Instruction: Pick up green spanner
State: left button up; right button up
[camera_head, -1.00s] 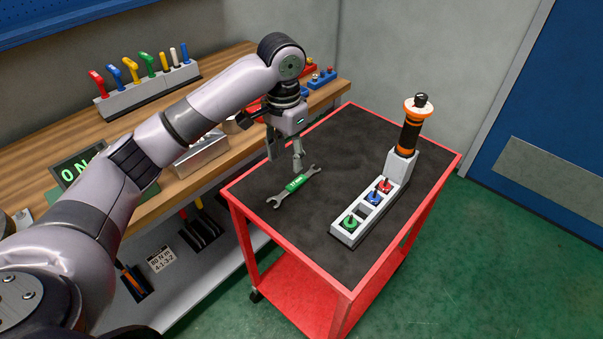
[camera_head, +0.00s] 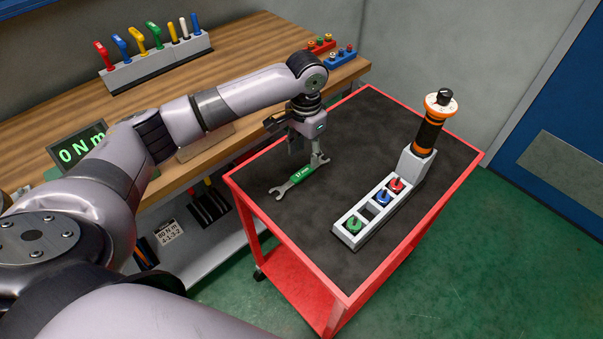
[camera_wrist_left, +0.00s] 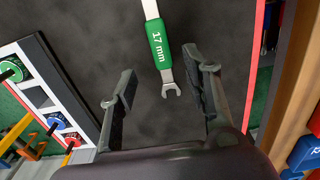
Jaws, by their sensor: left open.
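The green spanner (camera_head: 300,179) lies flat on the black top of the red cart (camera_head: 300,243). It has a green middle band and grey open ends. In the left wrist view the spanner (camera_wrist_left: 159,45) reads "17 mm", and its near end lies between the fingers as seen from above. My left gripper (camera_head: 306,163) is open and empty above the spanner's far end; its fingers also show apart in the left wrist view (camera_wrist_left: 165,85). In the head view the gripper partly hides that far end. My right gripper is not in view.
A grey holder (camera_head: 378,208) with green, blue and red pieces stands on the cart, with an orange-black tool (camera_head: 431,125) at its far end. A wooden workbench (camera_head: 250,50) stands left of the cart, with a rack of coloured handles (camera_head: 155,66).

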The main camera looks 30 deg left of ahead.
aim_at(301, 173)
pick_arm(q)
jog(key=shift+s+a+f, duration=0.15)
jog(key=shift+s+f, duration=0.05)
jog(key=shift+f, duration=0.75)
jog(key=f, duration=0.1)
jog(key=f+p, duration=0.1)
jog(key=f, duration=0.1)
jog(key=shift+s+a+f, duration=0.2)
jog(key=shift+s+f, duration=0.05)
jog(key=shift+s, duration=0.1)
jog(key=shift+f, duration=0.4)
grip_shut()
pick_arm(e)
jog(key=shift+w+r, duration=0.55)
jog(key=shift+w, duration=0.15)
